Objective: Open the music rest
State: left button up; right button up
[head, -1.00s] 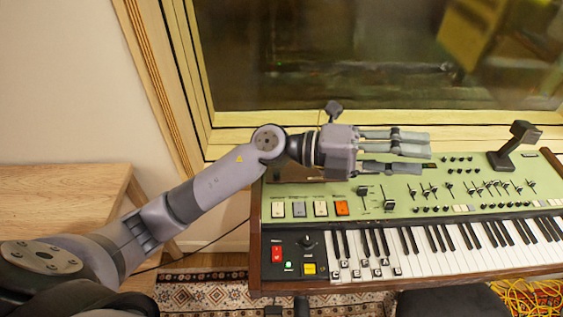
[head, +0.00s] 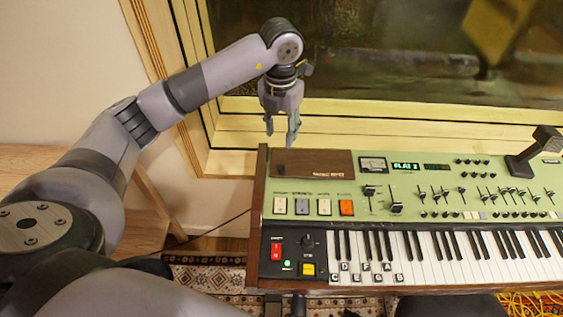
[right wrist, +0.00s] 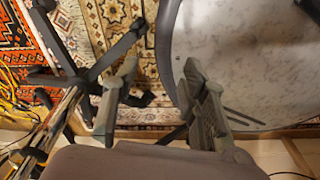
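The green-topped keyboard instrument (head: 440,206) stands at the right in the head view. A dark brown flat panel (head: 312,164) lies at the back left of its top and appears to be the music rest, lying flat. My left gripper (head: 281,138) points down just behind and above the panel's left part, near the window ledge. Its fingers are apart with nothing between them, and I see no contact with the panel. My right gripper (right wrist: 165,103) is open and empty in the right wrist view, above the floor area.
Sliders and knobs cover the green top, with a small lit display (head: 405,167) beside the panel. A dark stand-like piece (head: 533,150) rises at the right. The window ledge (head: 350,133) runs close behind the instrument. A wooden bench (head: 135,215) is at the left.

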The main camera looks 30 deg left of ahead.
aim_at(281, 167)
pick_arm(q)
notch_tip(281, 167, down, 13)
jog(key=shift+f+p, duration=0.15)
jog(key=shift+p, duration=0.7)
jog(key=shift+c, duration=0.3)
grip_shut()
